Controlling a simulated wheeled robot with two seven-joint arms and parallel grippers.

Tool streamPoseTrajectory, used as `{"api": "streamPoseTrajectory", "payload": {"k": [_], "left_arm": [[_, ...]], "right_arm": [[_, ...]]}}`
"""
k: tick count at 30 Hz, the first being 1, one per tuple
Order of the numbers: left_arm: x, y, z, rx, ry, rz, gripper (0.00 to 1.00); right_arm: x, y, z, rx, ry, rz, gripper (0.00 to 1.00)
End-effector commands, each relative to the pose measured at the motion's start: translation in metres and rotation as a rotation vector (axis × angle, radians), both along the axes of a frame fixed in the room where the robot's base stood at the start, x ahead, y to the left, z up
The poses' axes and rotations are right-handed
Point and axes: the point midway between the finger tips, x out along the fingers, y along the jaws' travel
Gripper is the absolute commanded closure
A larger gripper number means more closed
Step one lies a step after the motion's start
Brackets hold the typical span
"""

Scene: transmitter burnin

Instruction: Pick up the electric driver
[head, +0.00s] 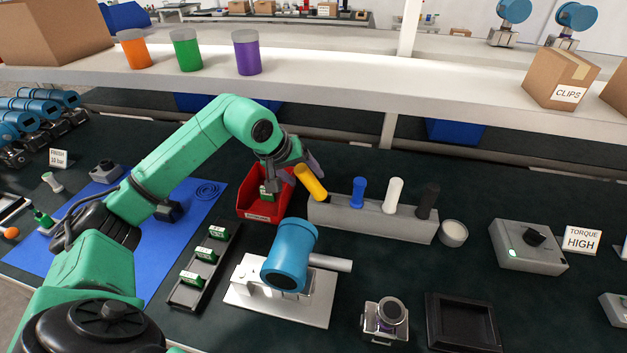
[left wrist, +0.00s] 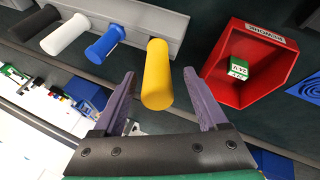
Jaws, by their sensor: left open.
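A grey rack (head: 372,222) holds a row of cylindrical handles: a yellow handle (head: 312,183), a blue one (head: 358,192), a white one (head: 393,195) and a black one (head: 427,201). The yellow handle leans toward the left at the rack's left end. I cannot tell for sure which is the electric driver. My left gripper (head: 300,168) is at the yellow handle's upper end. In the left wrist view its purple fingers (left wrist: 160,82) are open, with the yellow handle (left wrist: 157,75) between them in the picture and a gap on both sides. My right gripper is not in view.
A red bin (head: 258,205) with a green-and-white block inside stands just left of the rack. A blue-topped device (head: 290,255) on a white plate is in front of it. A black tray (head: 203,268) holds green blocks. A white shelf (head: 420,90) crosses behind.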

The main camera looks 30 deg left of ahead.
Motion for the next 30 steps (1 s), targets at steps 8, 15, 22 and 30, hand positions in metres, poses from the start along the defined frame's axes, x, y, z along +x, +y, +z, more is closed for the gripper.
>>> {"api": "streamPoseTrajectory", "payload": {"k": [8, 15, 22, 30], "left_arm": [[0.021, -0.013, -0.039, -0.005, 0.003, 0.001, 0.24], [0.025, -0.013, -0.047, 0.0, 0.0, 0.0, 0.24], [0.025, -0.013, -0.047, 0.0, 0.0, 0.0, 1.0], [0.025, -0.013, -0.046, 0.0, -0.001, 0.0, 1.0]], "right_arm": [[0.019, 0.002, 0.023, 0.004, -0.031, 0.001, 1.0], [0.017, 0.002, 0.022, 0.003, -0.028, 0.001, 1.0], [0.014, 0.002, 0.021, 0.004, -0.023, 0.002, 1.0], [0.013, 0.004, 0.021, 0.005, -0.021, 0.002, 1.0]]}}
